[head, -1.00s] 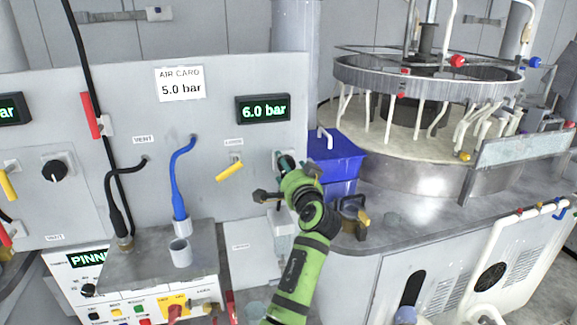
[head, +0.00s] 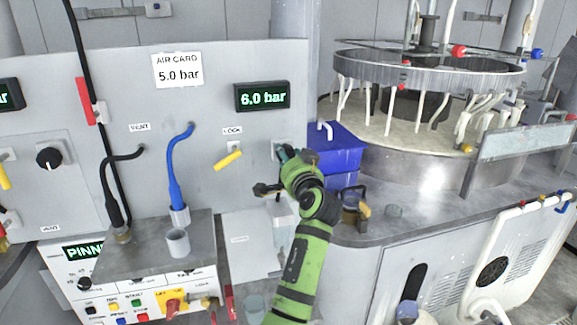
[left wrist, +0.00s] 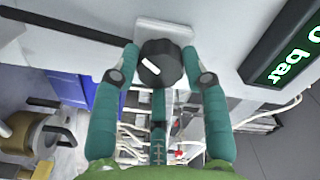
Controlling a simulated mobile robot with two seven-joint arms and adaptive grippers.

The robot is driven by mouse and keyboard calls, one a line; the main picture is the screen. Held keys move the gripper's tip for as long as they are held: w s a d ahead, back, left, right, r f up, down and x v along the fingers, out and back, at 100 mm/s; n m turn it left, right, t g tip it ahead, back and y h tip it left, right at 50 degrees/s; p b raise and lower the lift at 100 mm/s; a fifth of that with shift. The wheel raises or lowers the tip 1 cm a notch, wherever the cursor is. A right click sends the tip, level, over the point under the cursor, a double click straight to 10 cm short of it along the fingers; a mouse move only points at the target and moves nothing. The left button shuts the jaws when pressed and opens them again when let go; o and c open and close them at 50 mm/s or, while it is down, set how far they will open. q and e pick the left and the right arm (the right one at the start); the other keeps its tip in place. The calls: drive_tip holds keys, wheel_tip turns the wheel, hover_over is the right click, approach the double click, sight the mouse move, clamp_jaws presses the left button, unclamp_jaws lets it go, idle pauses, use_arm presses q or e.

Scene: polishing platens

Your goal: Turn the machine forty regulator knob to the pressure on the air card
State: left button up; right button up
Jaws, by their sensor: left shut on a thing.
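The air card (head: 178,70) on the grey panel reads 5.0 bar. A pressure display (head: 263,96) to its right reads 6.0 bar; part of it also shows in the left wrist view (left wrist: 290,45). The black regulator knob (left wrist: 161,64) with a white pointer mark sits on a light plate below that display. My left gripper (left wrist: 162,66) has one teal finger on each side of the knob and is shut on it. In the head view my left gripper (head: 282,152) is at the panel's right edge and hides the knob. My right gripper is not in view.
A yellow lock lever (head: 229,160) is left of my gripper. A blue box (head: 335,145) stands close on its right. Another black knob (head: 49,158) is at the far left. A grey cup (head: 177,243) stands on the lower ledge.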

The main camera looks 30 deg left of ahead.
use_arm(q)
drive_tip(key=shift+f+n+b, duration=0.15)
drive_tip(key=shift+n+b, duration=3.35)
drive_tip(key=shift+b, duration=0.45)
drive_tip(key=o, duration=1.2)
drive_tip(key=shift+c, duration=0.2)
